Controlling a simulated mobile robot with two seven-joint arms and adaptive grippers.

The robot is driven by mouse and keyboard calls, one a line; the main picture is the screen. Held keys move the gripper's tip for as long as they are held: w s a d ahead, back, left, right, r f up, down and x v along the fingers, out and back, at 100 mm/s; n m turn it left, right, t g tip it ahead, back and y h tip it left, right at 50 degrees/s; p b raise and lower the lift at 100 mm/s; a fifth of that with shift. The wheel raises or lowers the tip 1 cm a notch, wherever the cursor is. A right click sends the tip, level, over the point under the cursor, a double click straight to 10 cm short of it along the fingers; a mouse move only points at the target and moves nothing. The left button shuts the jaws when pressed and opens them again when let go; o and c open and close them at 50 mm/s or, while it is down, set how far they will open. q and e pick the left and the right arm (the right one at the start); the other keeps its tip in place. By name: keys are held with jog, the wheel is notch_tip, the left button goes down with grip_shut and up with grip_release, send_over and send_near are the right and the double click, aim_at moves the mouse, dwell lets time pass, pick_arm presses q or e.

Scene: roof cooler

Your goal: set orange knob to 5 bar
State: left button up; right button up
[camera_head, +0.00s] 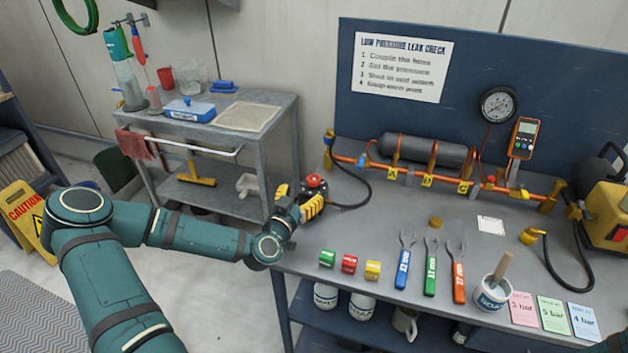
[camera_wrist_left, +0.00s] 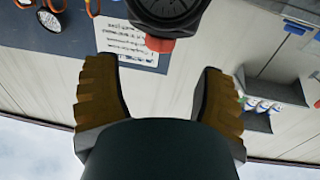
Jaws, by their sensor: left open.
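A dark round regulator with a red-orange knob (camera_head: 314,181) stands at the left end of the bench. In the left wrist view the dark body fills the top edge, and its red-orange part (camera_wrist_left: 160,44) shows ahead of the gap between my fingers. My left gripper (camera_head: 299,197) has yellow fingers spread beside the knob, and the left wrist view shows them apart with nothing between them (camera_wrist_left: 155,70). Whether a finger touches the regulator cannot be told. The round pressure gauge (camera_head: 498,104) is on the blue back panel; its reading is too small to tell. My right gripper is out of view.
A black hose (camera_head: 362,190) curves right of the knob. A pipe with a grey cylinder (camera_head: 425,150) runs along the back. Coloured blocks (camera_head: 349,264), wrenches (camera_head: 431,270), a cup (camera_head: 491,294) and bar cards (camera_head: 553,313) lie in front. A grey cart (camera_head: 272,112) stands left.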

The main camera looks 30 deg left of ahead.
aim_at(311, 183)
pick_arm(q)
jog(key=w, duration=0.5)
jog(key=w+a+b, duration=0.1)
jog(key=w, duration=0.1)
jog(key=shift+w, duration=0.3)
jog(key=c, duration=1.2)
